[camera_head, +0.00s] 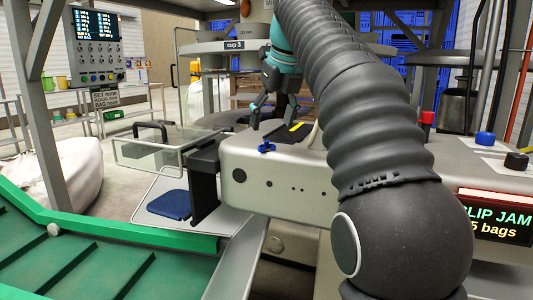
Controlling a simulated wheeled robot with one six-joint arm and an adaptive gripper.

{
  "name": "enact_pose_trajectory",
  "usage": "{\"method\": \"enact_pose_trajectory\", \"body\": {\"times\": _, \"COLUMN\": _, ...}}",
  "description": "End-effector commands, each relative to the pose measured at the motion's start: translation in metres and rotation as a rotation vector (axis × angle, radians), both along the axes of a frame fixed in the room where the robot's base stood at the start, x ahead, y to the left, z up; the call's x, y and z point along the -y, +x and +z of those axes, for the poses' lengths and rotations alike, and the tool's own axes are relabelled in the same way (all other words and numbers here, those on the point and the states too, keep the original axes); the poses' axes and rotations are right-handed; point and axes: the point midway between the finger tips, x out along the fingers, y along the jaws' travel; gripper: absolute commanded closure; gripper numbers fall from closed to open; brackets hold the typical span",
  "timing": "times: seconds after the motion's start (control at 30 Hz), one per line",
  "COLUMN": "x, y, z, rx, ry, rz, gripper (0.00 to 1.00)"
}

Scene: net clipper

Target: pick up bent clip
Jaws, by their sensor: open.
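A small blue piece (267,147), which looks like the bent clip, lies on the top front edge of the pale clipper machine (290,172). Its exact shape is too small to make out. My gripper (272,116) is open, with its dark fingers pointing down above the machine top. It is above and slightly behind the blue piece, apart from it in the picture. Nothing shows between the fingers. My arm hides part of the machine's right side.
A yellow-marked dark slot (297,127) is on the machine top. A dark upright block (204,182) stands at its left, beside a tray (228,218) with a dark blue folded item (169,204). A green conveyor (80,250) fills the lower left. A display (497,222) reads "CLIP JAM".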

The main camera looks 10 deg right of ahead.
Motion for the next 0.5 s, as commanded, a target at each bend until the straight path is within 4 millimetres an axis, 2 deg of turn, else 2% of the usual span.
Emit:
{"method": "enact_pose_trajectory", "body": {"times": 0.27, "x": -0.001, "y": 0.006, "z": -0.014, "rx": 0.0, "ry": 0.0, "rz": 0.001, "gripper": 0.27}}
{"method": "enact_pose_trajectory", "body": {"times": 0.5, "x": -0.004, "y": 0.019, "z": -0.045, "rx": -0.002, "ry": 0.0, "rz": 0.0, "gripper": 0.27}}
